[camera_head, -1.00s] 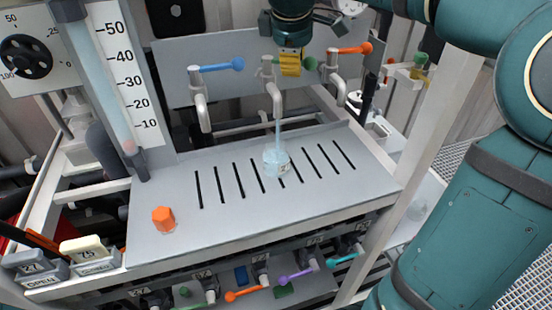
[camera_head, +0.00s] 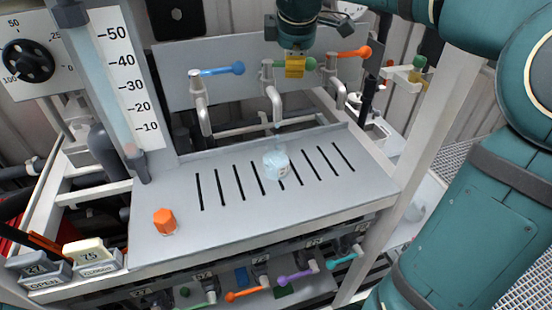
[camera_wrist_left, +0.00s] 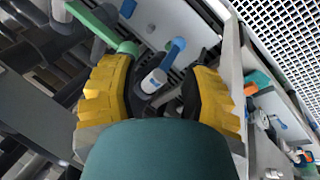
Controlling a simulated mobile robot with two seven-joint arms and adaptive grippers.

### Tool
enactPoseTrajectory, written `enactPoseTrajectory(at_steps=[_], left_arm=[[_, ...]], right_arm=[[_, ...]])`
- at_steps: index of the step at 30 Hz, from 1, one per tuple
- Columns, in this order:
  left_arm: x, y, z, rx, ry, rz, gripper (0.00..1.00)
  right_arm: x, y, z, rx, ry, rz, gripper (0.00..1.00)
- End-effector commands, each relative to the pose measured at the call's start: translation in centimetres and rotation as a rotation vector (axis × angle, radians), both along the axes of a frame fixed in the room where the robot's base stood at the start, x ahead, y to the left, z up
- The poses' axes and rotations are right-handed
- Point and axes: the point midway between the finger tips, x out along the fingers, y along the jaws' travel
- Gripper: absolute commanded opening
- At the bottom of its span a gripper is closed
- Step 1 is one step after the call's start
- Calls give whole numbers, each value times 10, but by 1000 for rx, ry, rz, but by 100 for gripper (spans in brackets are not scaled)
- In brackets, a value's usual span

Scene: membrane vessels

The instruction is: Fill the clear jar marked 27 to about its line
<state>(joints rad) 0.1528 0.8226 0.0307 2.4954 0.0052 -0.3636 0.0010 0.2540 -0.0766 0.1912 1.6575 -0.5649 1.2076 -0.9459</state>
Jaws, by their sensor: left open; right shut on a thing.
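The clear jar (camera_head: 276,165) stands upright on the slotted grey bench under the middle tap (camera_head: 272,90). It holds pale bluish liquid. A label shows on its side, but I cannot read its number or make out a line. My right gripper (camera_head: 295,66) has its yellow fingers shut on the green lever (camera_head: 309,64) of the middle tap. My left gripper (camera_wrist_left: 165,78) is open in the left wrist view, with a blue lever and a small white cylinder seen beyond and between its fingers; it is outside the head view.
An orange cap (camera_head: 164,221) sits at the bench's left front. Taps with a blue lever (camera_head: 224,70) and an orange lever (camera_head: 350,54) flank the middle one. A scaled column (camera_head: 125,80) stands at left. Signs reading 27 OPEN (camera_head: 38,270) and 75 CLOSED (camera_head: 92,256) are at front left.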

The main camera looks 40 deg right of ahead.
Motion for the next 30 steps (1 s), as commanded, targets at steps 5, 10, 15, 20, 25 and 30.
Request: enactPoseTrajectory(at_steps=[5,10,15,20,25,30], left_arm=[[0,0,6,0,0,0,47],[0,0,12,0,0,0,47],[0,0,18,0,0,0,47],[0,0,18,0,0,0,47],[0,0,18,0,0,0,47],[0,0,18,0,0,0,47]], right_arm=[[4,-3,3,-2,-5,84,0],[8,-6,4,-2,-4,175,0],[15,-8,3,0,-5,319,0],[18,-10,2,-2,-7,380,0],[19,-10,3,-3,-9,383,0],[18,-10,2,-3,-7,382,47]])
